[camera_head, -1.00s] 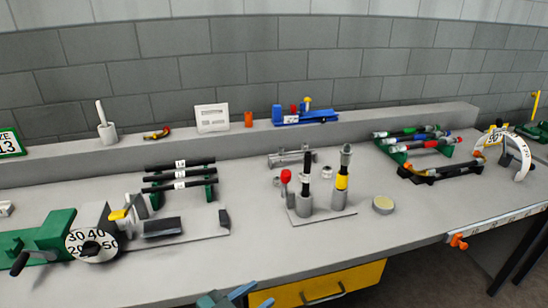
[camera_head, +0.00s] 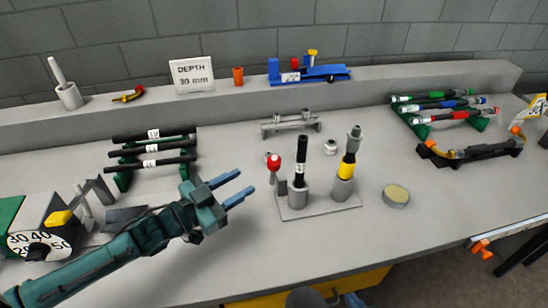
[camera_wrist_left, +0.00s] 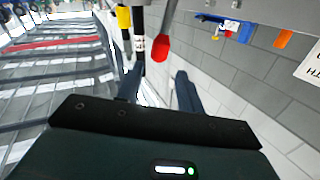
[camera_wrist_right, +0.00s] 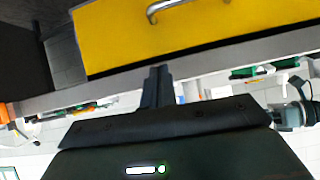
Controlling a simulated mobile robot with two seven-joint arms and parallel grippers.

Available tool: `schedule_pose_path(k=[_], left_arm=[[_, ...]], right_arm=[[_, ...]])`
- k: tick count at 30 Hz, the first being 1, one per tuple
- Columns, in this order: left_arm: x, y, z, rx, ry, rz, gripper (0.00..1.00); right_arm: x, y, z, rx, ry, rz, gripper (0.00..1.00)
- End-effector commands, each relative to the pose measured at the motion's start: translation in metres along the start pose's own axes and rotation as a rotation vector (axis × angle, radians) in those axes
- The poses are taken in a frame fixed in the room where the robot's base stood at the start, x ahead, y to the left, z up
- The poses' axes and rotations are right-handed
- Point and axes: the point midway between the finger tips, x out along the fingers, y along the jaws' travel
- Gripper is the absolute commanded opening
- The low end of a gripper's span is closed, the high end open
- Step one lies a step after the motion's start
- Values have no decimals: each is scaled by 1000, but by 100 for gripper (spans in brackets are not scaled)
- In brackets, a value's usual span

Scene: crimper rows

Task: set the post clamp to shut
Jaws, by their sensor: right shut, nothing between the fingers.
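The likely post clamp is a red-knobbed lever (camera_head: 273,163) on a grey base plate (camera_head: 318,207) in mid bench. The knob (camera_wrist_left: 160,50) also shows in the left wrist view, beyond the fingers. Beside it on the plate, a black post (camera_head: 300,160) and a grey and yellow post (camera_head: 347,165) stand upright in grey sockets. My left gripper (camera_head: 245,182) is open and empty, left of the knob and apart from it, fingers pointing towards the plate. My right gripper (camera_wrist_right: 158,72) is shut and empty, facing the yellow drawer. Whether the clamp is open or shut is unclear.
A rack of black rods (camera_head: 155,150) stands behind my left arm. A dial device (camera_head: 40,240) is at left. A round tin (camera_head: 396,194) lies right of the plate. A card (camera_head: 192,75) reads "DEPTH 30 mm". A yellow drawer (camera_wrist_right: 200,25) is under the bench.

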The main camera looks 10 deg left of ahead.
Motion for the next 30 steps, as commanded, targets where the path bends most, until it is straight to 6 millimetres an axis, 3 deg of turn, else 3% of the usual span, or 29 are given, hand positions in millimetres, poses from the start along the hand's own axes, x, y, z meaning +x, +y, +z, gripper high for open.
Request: schedule_pose_path(k=[9, 15, 28, 30], left_arm=[[69, 0, -3, 0, 4, -1, 37], [97, 0, -2, 0, 2, 0, 37], [107, 0, 0, 0, 1, -1, 37], [107, 0, 0, 0, 1, -1, 32]], right_arm=[[-5, 1, 8, 5, -34, 6, 0], [-5, 4, 8, 7, -37, 14, 0], [-2, 6, 1, 7, -23, 19, 0], [-2, 6, 1, 7, -23, 19, 0]])
